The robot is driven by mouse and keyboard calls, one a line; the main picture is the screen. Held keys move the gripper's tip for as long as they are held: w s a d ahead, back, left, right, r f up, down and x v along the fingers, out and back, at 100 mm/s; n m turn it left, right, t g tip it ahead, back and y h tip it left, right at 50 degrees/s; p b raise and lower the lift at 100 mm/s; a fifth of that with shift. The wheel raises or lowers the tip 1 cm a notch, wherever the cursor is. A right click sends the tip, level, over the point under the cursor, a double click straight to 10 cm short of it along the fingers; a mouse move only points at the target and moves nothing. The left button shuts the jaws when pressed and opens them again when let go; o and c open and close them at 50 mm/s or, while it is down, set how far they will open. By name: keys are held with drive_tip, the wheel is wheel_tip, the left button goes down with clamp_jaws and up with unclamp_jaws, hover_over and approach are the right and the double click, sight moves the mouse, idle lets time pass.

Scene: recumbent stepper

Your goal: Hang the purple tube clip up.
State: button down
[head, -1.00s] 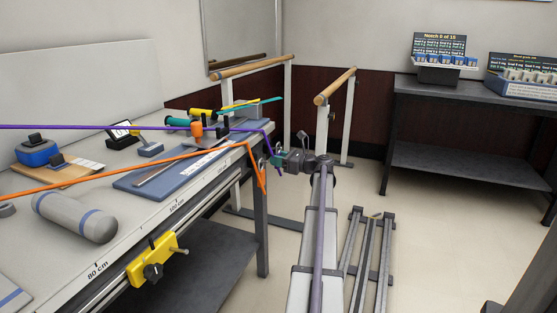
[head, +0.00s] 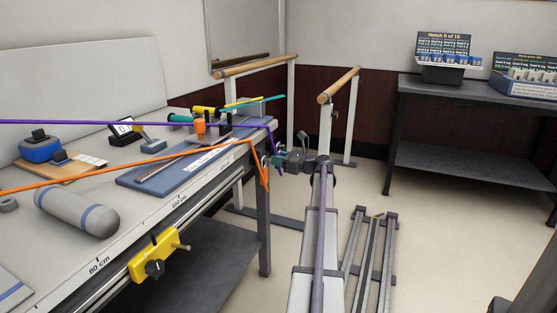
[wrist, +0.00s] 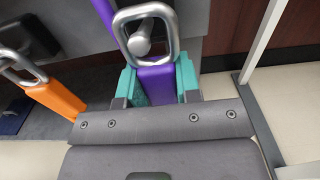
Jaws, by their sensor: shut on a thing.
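The purple tube clip (wrist: 155,82) is between the teal jaws of my gripper (wrist: 158,86) in the wrist view. Its metal ring (wrist: 172,20) stands beyond the jaws. The round end of a grey peg (wrist: 140,42) shows inside the ring's opening; I cannot tell whether the peg passes through it. The purple tube (head: 130,123) stretches across the bench from the left and bends down at the bench's end to my gripper (head: 279,160). The clip is small and partly hidden there.
An orange clip (wrist: 58,100) with its own metal ring is left of my gripper, and its orange tube (head: 130,167) crosses the bench. The bench end (head: 263,230) is close to my gripper. Open floor (head: 350,200) and wooden-topped parallel bars (head: 338,85) lie to the right.

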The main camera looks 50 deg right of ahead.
idle(0.4)
drive_tip(key=c, duration=0.7)
unclamp_jaws()
drive_tip(key=shift+c, duration=0.2)
drive_tip(key=shift+o, duration=0.4)
drive_tip(key=shift+o, duration=1.2)
drive_tip(key=shift+s, duration=0.1)
drive_tip(key=v, duration=0.7)
drive_tip(key=shift+s+d, duration=0.15)
drive_tip(key=shift+s, duration=0.2)
